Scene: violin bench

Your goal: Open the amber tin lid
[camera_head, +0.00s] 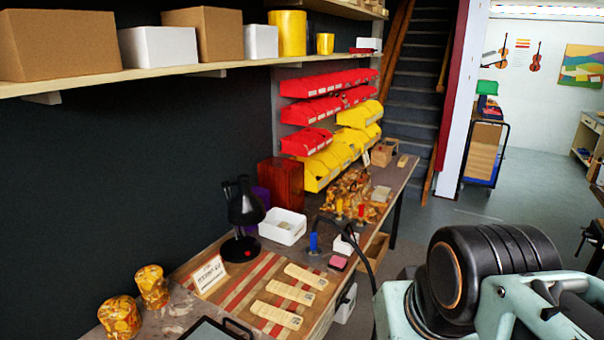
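Two amber, mottled round containers stand on the near left end of the bench: a front one (120,318) and one a little behind it (152,287). Both look upright and have closed tops. I cannot tell which of them is the amber tin, and no separate lid shows clearly. Part of my arm, pale green with a black ribbed joint, fills the lower right, well to the right of the containers. My gripper is out of the picture.
A black desk lamp (245,212), a small sign (208,275) and several pale wooden pieces (289,291) lie right of the containers. A white bin (283,227) stands farther back. A dark tray-like thing (208,331) is at the bottom edge. Open floor lies right of the bench.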

